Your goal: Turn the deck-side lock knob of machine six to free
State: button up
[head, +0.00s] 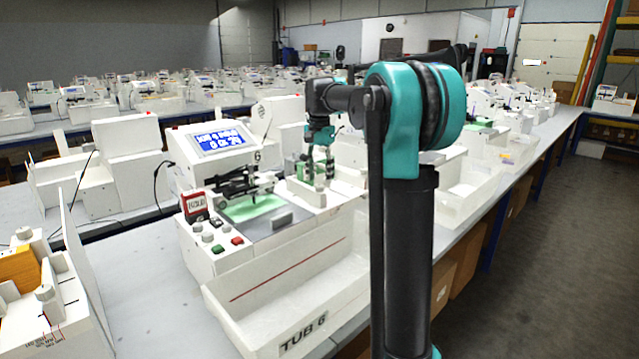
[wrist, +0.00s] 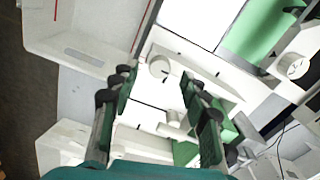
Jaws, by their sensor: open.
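Machine six (head: 215,155) is white, with a lit blue screen, a green deck plate (head: 255,207) and a 6 beside the screen. My gripper (head: 320,188) points down over the right end of its deck. In the wrist view my gripper (wrist: 155,88) is open, with its two dark fingers apart. A round white knob (wrist: 159,66) shows between and just beyond the fingertips. A second white knob (wrist: 173,118) sits closer to the gripper base, between the fingers. Neither is gripped. I cannot tell which is the deck-side lock knob, or read its setting.
A white tub marked TUB 6 (head: 300,337) stands in front of the machine. A round white dial (wrist: 292,66) is beside the green plate in the wrist view. A red-framed tag (head: 196,203) and buttons are at the machine's left. Neighbouring machines stand close by.

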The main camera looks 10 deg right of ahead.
aim_at(320, 189)
jog(key=shift+f, duration=1.4)
grip_shut()
